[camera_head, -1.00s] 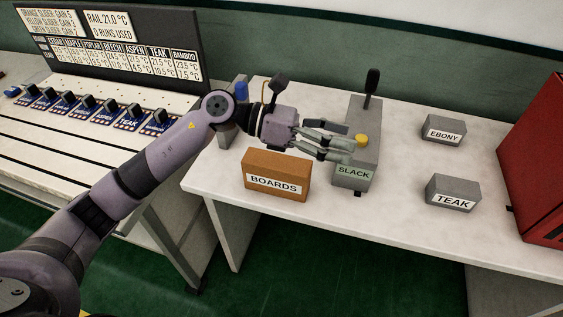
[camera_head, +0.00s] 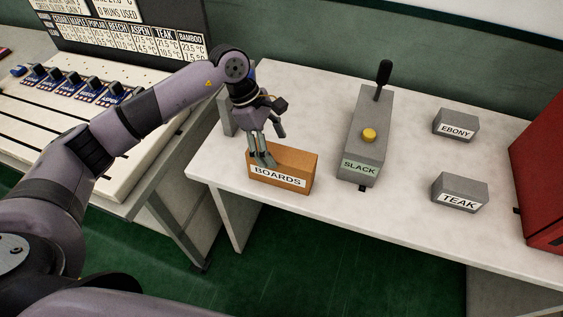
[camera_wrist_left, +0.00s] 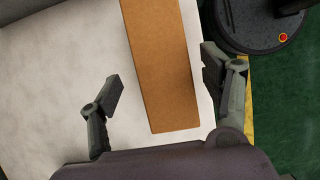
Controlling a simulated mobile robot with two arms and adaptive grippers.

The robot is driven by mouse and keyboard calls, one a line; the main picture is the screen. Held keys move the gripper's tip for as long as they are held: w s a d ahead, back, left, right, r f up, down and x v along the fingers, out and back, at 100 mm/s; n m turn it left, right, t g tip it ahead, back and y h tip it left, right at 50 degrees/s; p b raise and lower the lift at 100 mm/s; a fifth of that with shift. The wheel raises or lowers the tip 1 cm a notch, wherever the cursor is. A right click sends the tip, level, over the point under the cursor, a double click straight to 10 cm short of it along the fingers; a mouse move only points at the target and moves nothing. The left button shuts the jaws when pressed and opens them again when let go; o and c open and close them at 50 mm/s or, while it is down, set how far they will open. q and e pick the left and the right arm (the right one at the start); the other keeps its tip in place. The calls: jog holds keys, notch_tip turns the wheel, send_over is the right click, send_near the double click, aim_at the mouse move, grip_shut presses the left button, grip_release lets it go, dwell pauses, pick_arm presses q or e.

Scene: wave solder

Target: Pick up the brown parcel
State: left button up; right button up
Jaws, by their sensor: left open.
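The brown parcel (camera_head: 297,163), labelled BOARDS on its front face, sits near the front edge of the white table. My left gripper (camera_head: 262,162) points down at the parcel's left end. In the left wrist view, the brown parcel (camera_wrist_left: 160,75) lies between the two open fingers of my left gripper (camera_wrist_left: 165,88). The right finger is close beside the parcel; the left finger stands apart from it with white table showing between. Whether either finger touches it I cannot tell. My right gripper is not in view.
A grey SLACK box (camera_head: 362,150) with a yellow button and black lever stands right of the parcel. Grey EBONY (camera_head: 456,126) and TEAK (camera_head: 460,192) blocks and a red case (camera_head: 543,165) are further right. A panel with several switches (camera_head: 70,85) is at left.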

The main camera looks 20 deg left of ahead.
aim_at(277, 152)
pick_arm(q)
jog(key=shift+x, duration=0.95)
jog(key=shift+s+d+f+p, duration=0.1)
jog(key=shift+d+f+p, duration=0.3)
jog(key=shift+p, duration=0.1)
jog(key=x, duration=0.1)
jog(key=p+x, duration=0.1)
jog(key=x, duration=0.1)
jog(key=shift+s+d+f, duration=0.1)
jog(key=shift+d+f, duration=0.1)
jog(key=shift+d, duration=0.2)
jog(key=shift+d+f+p, duration=0.15)
jog(key=shift+f+p, duration=0.15)
jog(key=shift+f, duration=0.1)
jog(key=c, duration=0.7)
grip_shut()
jog(key=shift+r, duration=0.1)
notch_tip(277, 152, up, 20)
jog(key=b, duration=0.4)
